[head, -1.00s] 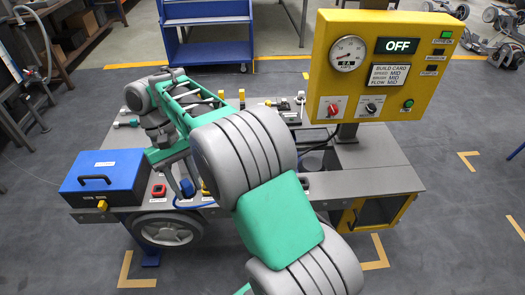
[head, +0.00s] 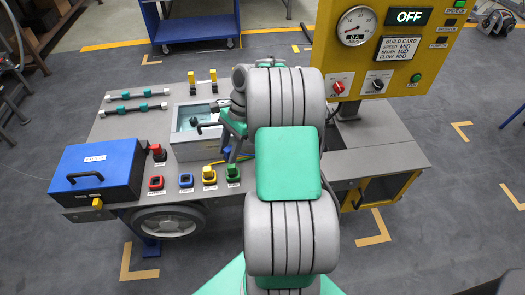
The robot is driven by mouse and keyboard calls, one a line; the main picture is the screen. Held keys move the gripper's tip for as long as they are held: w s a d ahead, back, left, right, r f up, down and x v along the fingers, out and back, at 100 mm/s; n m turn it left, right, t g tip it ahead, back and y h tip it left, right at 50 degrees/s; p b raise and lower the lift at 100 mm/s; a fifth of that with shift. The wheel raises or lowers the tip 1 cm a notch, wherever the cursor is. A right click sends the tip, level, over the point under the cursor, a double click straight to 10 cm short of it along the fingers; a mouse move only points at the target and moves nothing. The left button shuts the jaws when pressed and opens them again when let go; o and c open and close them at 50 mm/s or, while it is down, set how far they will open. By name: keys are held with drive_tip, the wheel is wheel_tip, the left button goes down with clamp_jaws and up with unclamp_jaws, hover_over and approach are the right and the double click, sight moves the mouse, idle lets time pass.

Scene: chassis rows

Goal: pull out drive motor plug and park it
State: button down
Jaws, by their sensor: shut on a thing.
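A row of coloured connectors runs along the bench's front edge. The red socket (head: 156,183) and the blue socket (head: 186,180) look empty. A yellow plug (head: 209,175) and a green plug (head: 233,173) stand upright beside them. A red plug (head: 158,152) stands behind the red socket. My gripper (head: 230,153) points down above and behind the green plug, right of the blue socket. It is shut on what appears to be the blue plug, which is mostly hidden by the gripper and wrist. A thin blue and yellow cable stretch shows beside the fingers.
A blue toolbox (head: 98,172) stands at the bench's left end. An open grey bay (head: 205,148) lies behind the connectors. Two dark rods (head: 135,108) with green sleeves and two yellow posts (head: 203,80) are at the back. The yellow control panel (head: 385,45) reads OFF at right.

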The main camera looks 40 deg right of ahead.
drive_tip(key=s+d+f+m+t+b, duration=0.1)
drive_tip(key=d+f+m+b, duration=0.1)
drive_tip(key=d+f+m, duration=0.1)
drive_tip(key=s+d+f+m+t+h+b, duration=0.1)
drive_tip(key=d+f+m+b, duration=0.1)
drive_tip(key=d+f+m, duration=0.1)
drive_tip(key=s+d+f+m+t+h+b, duration=0.1)
drive_tip(key=s+d+f+m+b, duration=0.1)
drive_tip(key=d+f+m, duration=0.1)
drive_tip(key=shift+d+f+m, duration=0.3)
drive_tip(key=shift+d+m, duration=0.4)
drive_tip(key=shift+d, duration=0.05)
drive_tip(key=shift+r+p, duration=0.2)
drive_tip(key=shift+p, duration=0.15)
drive_tip(key=shift+f, duration=0.15)
drive_tip(key=shift+p, duration=0.7)
drive_tip(key=shift+f+b, duration=0.55)
drive_tip(key=shift+f, duration=0.7)
drive_tip(key=c, duration=0.8)
unclamp_jaws()
drive_tip(key=shift+c, duration=0.2)
